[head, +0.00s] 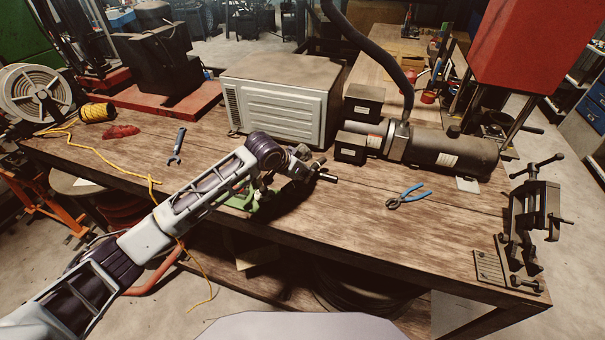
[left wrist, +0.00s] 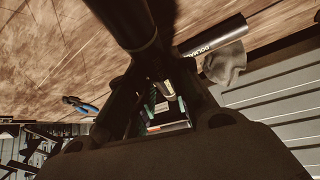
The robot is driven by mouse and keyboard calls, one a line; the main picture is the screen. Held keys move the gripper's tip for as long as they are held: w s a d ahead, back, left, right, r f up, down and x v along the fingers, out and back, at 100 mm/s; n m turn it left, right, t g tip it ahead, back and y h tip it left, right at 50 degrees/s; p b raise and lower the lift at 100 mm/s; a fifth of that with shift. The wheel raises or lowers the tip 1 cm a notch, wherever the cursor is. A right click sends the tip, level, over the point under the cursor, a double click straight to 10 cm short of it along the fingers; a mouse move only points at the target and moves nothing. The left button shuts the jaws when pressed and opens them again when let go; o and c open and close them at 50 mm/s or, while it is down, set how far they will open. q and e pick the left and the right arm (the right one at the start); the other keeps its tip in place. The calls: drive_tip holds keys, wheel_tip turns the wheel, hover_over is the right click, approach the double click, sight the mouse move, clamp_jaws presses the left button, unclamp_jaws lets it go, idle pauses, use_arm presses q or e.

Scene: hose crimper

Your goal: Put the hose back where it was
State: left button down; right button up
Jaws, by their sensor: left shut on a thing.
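In the head view my left gripper (head: 308,170) is over the middle of the workbench (head: 350,215), in front of the white ribbed box. It is shut on a short dark tube, which I take to be the hose (head: 328,177). In the left wrist view a thick black tube (left wrist: 124,20) runs from the jaws (left wrist: 162,90) to the top edge. A dark cylinder with white lettering (left wrist: 215,36) lies just beyond the jaws, beside a grey cloth-like lump (left wrist: 224,64). The gripped part is mostly hidden. My right gripper is not in view.
The crimping machine (head: 440,150) lies at the back right, with a black hose (head: 385,50) rising from it. The white box (head: 283,98) stands behind my gripper. Blue pliers (head: 408,196), a wrench (head: 177,146) and a vise (head: 535,210) are on the bench. The front right is mostly clear.

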use_arm(q)
drive_tip(key=shift+f, duration=0.35)
drive_tip(key=shift+f, duration=0.6)
drive_tip(key=c, duration=1.3)
unclamp_jaws()
drive_tip(key=shift+r, duration=0.15)
drive_tip(key=shift+r, duration=0.5)
drive_tip(key=shift+b+v, duration=0.45)
drive_tip(key=shift+v, duration=5.55)
drive_tip(key=shift+s+f, duration=0.15)
